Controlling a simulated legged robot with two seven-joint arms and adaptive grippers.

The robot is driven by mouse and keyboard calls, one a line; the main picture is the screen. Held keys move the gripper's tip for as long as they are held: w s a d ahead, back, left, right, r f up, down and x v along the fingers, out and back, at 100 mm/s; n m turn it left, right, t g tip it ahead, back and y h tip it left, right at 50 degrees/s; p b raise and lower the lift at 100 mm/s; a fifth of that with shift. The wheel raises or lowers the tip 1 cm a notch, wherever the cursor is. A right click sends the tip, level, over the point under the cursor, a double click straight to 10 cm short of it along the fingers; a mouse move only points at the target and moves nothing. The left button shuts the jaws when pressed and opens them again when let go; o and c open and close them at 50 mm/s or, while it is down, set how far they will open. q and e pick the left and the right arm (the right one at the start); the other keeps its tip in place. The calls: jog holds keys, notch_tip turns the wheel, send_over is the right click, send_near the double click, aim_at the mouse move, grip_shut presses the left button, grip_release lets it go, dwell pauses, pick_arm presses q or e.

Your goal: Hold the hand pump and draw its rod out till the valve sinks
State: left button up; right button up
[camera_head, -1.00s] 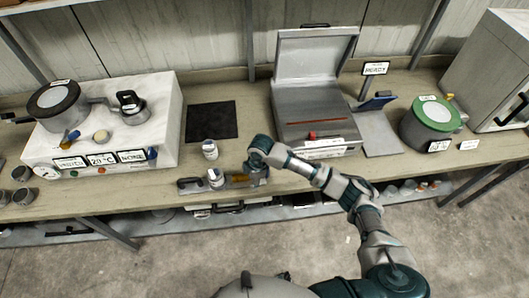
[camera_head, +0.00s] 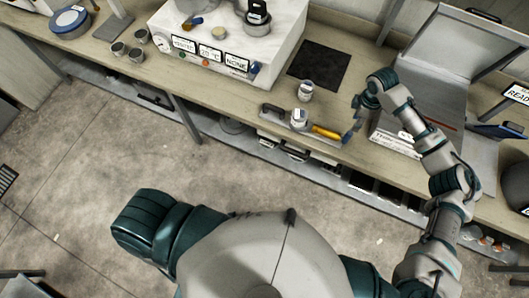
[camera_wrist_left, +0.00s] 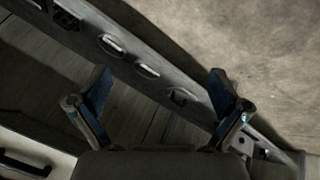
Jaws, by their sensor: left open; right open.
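What looks like the hand pump (camera_head: 285,118) lies along the bench's front edge in the head view. It has a black handle at its left end and a yellow part (camera_head: 326,132) at its right end. A small white-topped part or jar (camera_head: 299,119) stands at its middle; I cannot tell if it is attached. My right gripper (camera_head: 356,115) is open and empty, just right of the yellow end, apart from it in the picture. My left gripper (camera_wrist_left: 158,85) is open and empty in the left wrist view. The valve cannot be made out.
A white-lidded jar (camera_head: 305,91) stands just behind the pump, before a black mat (camera_head: 319,65). A white box with displays (camera_head: 215,45) is at left, with a black-topped pot (camera_head: 257,14) on it. A grey open-lidded machine (camera_head: 430,100) is at right.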

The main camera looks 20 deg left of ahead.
aim_at(273, 120)
pick_arm(q)
jog(key=w+d+r+n+t, duration=0.3)
jog(key=w+r+n+t, duration=0.1)
jog(key=w+r+n, duration=0.3)
jog(key=w+d+r+n+t, duration=0.3)
jog(key=w+r+n, duration=0.3)
jog(key=w+r, duration=0.3)
jog(key=w+a+r+n+t+y, duration=0.1)
jog(key=w+r+n+t+y, duration=0.1)
jog(key=r+n, duration=0.8)
jog(key=w+a+r+n+t+y, duration=0.1)
jog(key=w+r+n+t+y, duration=0.15)
jog(key=r+n, duration=0.75)
jog(key=shift+m+h, duration=0.45)
jog(key=shift+m, duration=0.25)
jog(key=w, duration=0.5)
jog(key=w+a, duration=0.1)
jog(key=w, duration=0.5)
jog(key=w+r, duration=0.1)
jog(key=w, duration=0.4)
jog(key=shift+w+a, duration=0.15)
jog(key=shift+w, duration=0.1)
grip_shut()
